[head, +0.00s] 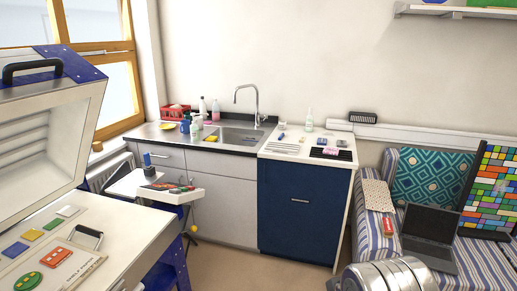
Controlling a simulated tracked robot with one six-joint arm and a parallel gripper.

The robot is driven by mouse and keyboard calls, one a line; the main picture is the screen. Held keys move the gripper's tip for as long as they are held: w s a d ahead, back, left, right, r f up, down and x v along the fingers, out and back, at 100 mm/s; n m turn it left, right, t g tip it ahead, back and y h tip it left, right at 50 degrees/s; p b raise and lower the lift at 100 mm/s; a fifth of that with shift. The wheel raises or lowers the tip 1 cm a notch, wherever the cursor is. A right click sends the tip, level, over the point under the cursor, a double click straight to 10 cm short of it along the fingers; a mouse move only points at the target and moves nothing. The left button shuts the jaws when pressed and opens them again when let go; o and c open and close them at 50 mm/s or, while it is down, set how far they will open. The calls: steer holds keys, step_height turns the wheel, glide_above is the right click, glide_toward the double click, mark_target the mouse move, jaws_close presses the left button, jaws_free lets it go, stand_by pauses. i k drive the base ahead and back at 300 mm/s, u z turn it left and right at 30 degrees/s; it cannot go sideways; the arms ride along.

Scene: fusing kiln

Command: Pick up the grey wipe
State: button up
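I cannot pick out the grey wipe with certainty. A small pale grey-white square (68,211) lies on the white bench at the left, at the back of a group of coloured pieces. A small dark grey item (341,143) lies on the counter right of the sink, too small to identify. My gripper is not in view.
An open kiln (45,140) stands on the left bench. A small white stand (135,185) with tools is beyond it. A sink (232,136) and a dark blue cabinet (300,205) line the back wall. A striped sofa with a laptop (429,228) is right. Floor shows between.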

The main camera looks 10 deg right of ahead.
mark_target(341, 143)
steer(key=z, duration=0.1)
steer(key=i, duration=3.3)
steer(key=z, duration=0.05)
